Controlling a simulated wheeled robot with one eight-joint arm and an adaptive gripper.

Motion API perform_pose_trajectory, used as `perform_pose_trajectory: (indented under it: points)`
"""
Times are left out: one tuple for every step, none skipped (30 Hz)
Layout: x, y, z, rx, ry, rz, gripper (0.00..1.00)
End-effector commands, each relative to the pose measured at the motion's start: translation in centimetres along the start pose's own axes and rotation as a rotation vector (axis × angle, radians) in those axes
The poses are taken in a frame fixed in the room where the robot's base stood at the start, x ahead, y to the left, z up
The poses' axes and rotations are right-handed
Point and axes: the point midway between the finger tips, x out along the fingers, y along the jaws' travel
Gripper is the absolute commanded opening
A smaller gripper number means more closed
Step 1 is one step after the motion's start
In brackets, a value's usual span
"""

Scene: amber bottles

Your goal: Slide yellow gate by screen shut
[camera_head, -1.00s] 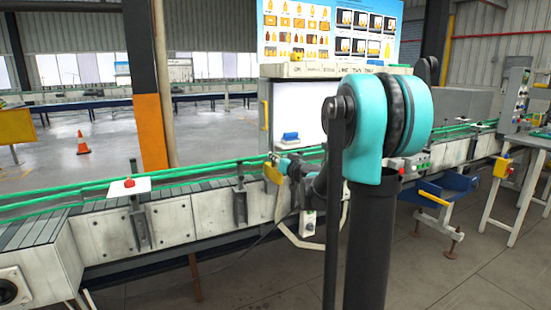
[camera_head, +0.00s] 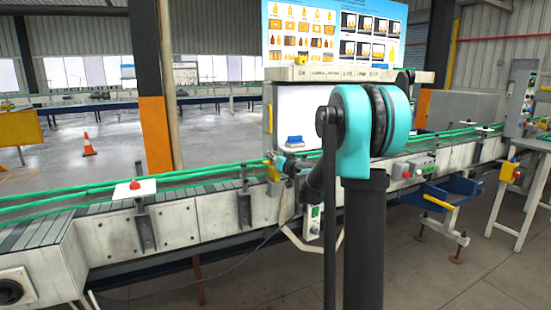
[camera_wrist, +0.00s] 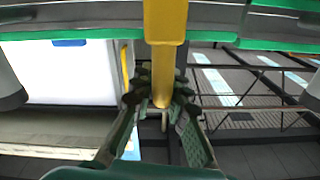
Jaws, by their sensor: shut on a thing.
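A yellow bar (camera_wrist: 165,45), likely part of the yellow gate, comes down from the top of the wrist view and ends between my fingers. My gripper (camera_wrist: 160,98) is closed around its rounded lower end. In the head view, my gripper (camera_head: 277,164) is small, at the conveyor's green rails, touching a yellow piece (camera_head: 270,171). The screen, a white panel (camera_head: 302,108), stands just behind, with an upright yellow handle (camera_head: 269,118) on its left edge. My arm hides part of the panel and conveyor; how far the gate has slid cannot be told.
The conveyor (camera_head: 180,218) with green rails runs across the view. A red button on a white plate (camera_head: 134,185) sits on its left part. A blue tray (camera_head: 449,192) with a yellow handle hangs at the right. Open floor (camera_head: 445,275) lies in front.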

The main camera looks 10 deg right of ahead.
Motion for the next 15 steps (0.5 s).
perform_pose_trajectory:
  points:
    - [0.25,-0.24,-0.06,0.003,0.0,-0.006,0.0]
    - [0.25,-0.24,-0.06,0.003,0.0,-0.006,0.0]
    - [0.27,-0.25,-0.06,0.003,0.0,-0.006,0.0]
    - [0.27,-0.25,-0.06,0.003,0.0,-0.006,0.0]
    - [0.28,-0.26,-0.07,0.003,0.0,-0.006,0.0]
    - [0.28,-0.26,-0.06,0.003,0.0,-0.006,0.2]
    - [0.28,-0.25,-0.06,0.003,0.0,-0.006,0.24]
    - [0.27,-0.24,-0.05,0.003,0.0,-0.005,0.27]
    - [0.25,-0.22,-0.05,0.002,0.0,-0.005,0.32]
    - [0.23,-0.2,-0.05,0.002,0.0,-0.004,0.34]
    - [0.22,-0.18,-0.05,0.002,0.0,-0.004,0.34]
    - [0.2,-0.16,-0.05,0.002,0.0,-0.004,0.34]
    - [0.19,-0.15,-0.05,0.002,0.0,-0.003,0.34]
    - [0.18,-0.14,-0.05,0.002,0.0,-0.003,0.34]
    - [0.18,-0.13,-0.05,0.001,0.0,-0.003,0.34]
